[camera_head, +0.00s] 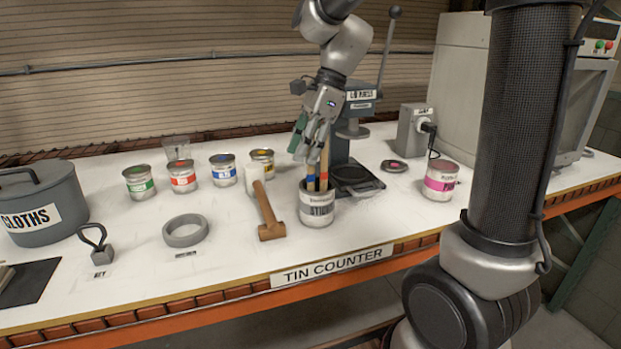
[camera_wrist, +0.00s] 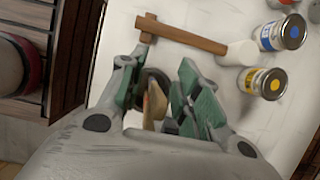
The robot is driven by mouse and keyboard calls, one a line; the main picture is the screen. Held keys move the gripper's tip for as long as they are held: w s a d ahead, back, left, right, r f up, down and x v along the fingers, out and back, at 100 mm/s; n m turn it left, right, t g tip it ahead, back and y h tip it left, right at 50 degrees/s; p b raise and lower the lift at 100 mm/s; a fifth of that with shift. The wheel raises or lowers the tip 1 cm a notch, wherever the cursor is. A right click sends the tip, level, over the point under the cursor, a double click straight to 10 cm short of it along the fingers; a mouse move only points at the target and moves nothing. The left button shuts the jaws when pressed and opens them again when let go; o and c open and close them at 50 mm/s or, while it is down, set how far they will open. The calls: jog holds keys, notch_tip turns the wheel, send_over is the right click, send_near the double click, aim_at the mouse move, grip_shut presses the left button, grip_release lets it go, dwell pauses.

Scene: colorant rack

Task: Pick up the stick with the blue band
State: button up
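The stick with the blue band (camera_head: 311,178) stands in a grey labelled tin (camera_head: 316,208) near the counter's front edge. A stick with a red band (camera_head: 324,172) stands close on its right in the same tin. My gripper (camera_head: 309,150) is directly above the tin, pointing down, with its fingers around the height of the stick tops. In the wrist view my gripper (camera_wrist: 160,88) is open, with wooden stick ends (camera_wrist: 154,103) between its green-padded fingers. I cannot tell there which stick is which, and the bands are hidden. No contact is clear.
A mallet (camera_head: 267,212) lies just left of the tin. A press (camera_head: 352,175) stands close behind it. Several paint tins, including a blue-labelled one (camera_head: 223,170), stand farther left. A magenta tin (camera_head: 440,182) is to the right. A grey ring (camera_head: 186,231) lies front left.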

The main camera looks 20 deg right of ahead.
grip_shut()
jog(key=shift+r, duration=0.1)
